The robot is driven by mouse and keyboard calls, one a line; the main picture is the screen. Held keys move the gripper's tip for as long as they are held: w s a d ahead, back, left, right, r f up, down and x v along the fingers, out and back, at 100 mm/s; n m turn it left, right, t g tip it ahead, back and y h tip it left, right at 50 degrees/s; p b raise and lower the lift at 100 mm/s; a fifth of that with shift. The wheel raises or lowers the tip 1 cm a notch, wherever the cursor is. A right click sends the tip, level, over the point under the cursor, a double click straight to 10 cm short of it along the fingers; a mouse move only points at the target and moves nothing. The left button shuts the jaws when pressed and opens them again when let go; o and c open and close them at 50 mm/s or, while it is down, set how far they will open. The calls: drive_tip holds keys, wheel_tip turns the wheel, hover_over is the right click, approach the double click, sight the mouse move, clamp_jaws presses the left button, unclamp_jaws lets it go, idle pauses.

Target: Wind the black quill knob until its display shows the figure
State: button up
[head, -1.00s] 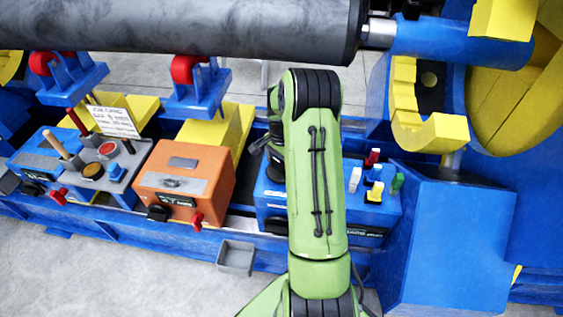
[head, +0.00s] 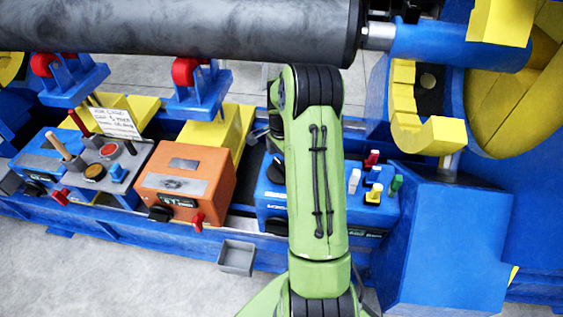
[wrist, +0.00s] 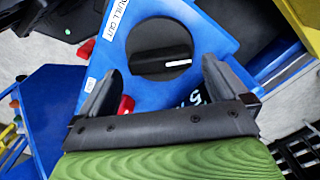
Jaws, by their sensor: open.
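The black quill knob (wrist: 160,48) is a round dial with a raised bar and a white pointer line, on a blue face in the wrist view. A white label (wrist: 117,20) beside it reads "QUILL OUT". My gripper (wrist: 161,66) is open and empty, its fingers on either side of the knob's lower edge; I cannot tell whether they touch it. The display (wrist: 199,98) is partly hidden behind the gripper; a pale digit like 5 shows. In the head view the blue box (head: 270,196) bears a dark knob (head: 275,169); my arm hides much of it.
An orange box (head: 186,180) with a red lever stands left of the blue box. Coloured pegs (head: 374,193) stand on the right. A thick dark roller (head: 180,25) spans above. A grey tray (head: 236,258) sits in front.

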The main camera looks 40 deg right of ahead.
wheel_tip(320, 180, up, 12)
drive_tip(key=p, duration=0.3)
drive_tip(key=shift+r, duration=0.25)
drive_tip(key=s+a+r+n+t+p, duration=0.1)
drive_tip(key=s+a+r+n, duration=0.15)
drive_tip(key=a+r, duration=0.35)
drive_tip(key=s+a+r+n+t+h+p, duration=0.1)
drive_tip(key=s+a+r+n+p, duration=0.1)
drive_tip(key=a+r+n, duration=0.3)
drive_tip(key=s+a+r+n+t+p, duration=0.1)
drive_tip(key=s+a+r+n, duration=0.15)
drive_tip(key=a+r, duration=0.4)
drive_tip(key=s+a+r+n+t+p, duration=0.1)
drive_tip(key=s+a+n, duration=0.3)
drive_tip(key=s+n, duration=0.1)
drive_tip(key=s+a+r+n+t+y+p, duration=0.1)
drive_tip(key=s+a+n, duration=0.3)
drive_tip(key=s, duration=0.4)
drive_tip(key=shift+a+r+n+t+p, duration=0.3)
drive_tip(key=shift+a+r+n+p, duration=0.1)
drive_tip(key=shift+r, duration=0.15)
drive_tip(key=shift+d, duration=0.1)
